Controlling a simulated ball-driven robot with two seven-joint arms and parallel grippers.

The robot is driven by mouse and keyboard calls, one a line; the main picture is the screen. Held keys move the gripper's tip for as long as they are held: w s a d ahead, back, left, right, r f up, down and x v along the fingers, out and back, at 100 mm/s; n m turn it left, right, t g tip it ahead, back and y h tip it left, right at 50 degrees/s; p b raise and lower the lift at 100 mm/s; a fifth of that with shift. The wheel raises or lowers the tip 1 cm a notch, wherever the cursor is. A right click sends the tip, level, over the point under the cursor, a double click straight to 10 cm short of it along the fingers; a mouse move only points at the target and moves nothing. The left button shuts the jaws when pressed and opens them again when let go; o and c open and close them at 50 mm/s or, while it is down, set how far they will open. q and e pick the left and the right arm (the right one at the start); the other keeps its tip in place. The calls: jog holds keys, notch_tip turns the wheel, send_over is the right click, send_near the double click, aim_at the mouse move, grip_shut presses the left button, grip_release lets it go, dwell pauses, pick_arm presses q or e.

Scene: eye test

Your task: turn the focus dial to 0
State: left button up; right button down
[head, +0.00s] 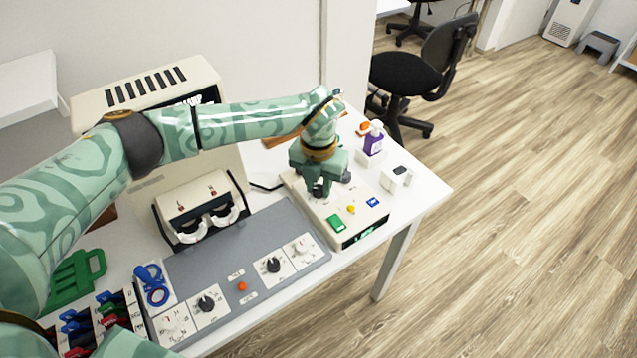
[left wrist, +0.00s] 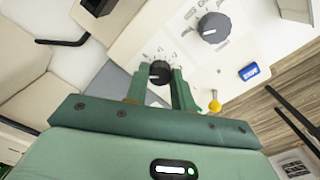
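A cream control box (head: 347,209) stands at the right end of the table. My left gripper (head: 317,187) points down at its top. In the left wrist view a small black dial (left wrist: 159,72) with a printed scale sits between my left fingertips (left wrist: 160,80), one finger on each side. The dial fills the gap, so the fingers look shut on it. I take this as the focus dial; its label and pointer reading are too small to read. A larger dark dial (left wrist: 214,27) is beside it, outside the fingers. My right gripper is not in view.
The box also carries a green button (head: 336,223), a yellow knob (head: 351,209) and a blue switch (head: 373,202). A purple bottle (head: 374,139) stands behind it. A grey mat (head: 200,262) with other dials lies left. A viewer (head: 202,208) stands behind the mat.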

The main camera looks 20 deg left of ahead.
pick_arm(q)
jog(key=m+p, duration=0.2)
jog(key=m, duration=0.1)
jog(key=shift+r+m, duration=0.15)
jog(key=shift+m, duration=0.15)
jog(key=shift+m+p, duration=0.45)
jog(key=shift+m, duration=0.75)
jog(key=shift+m+p, duration=0.3)
jog(key=shift+m, duration=1.1)
jog(key=o, duration=1)
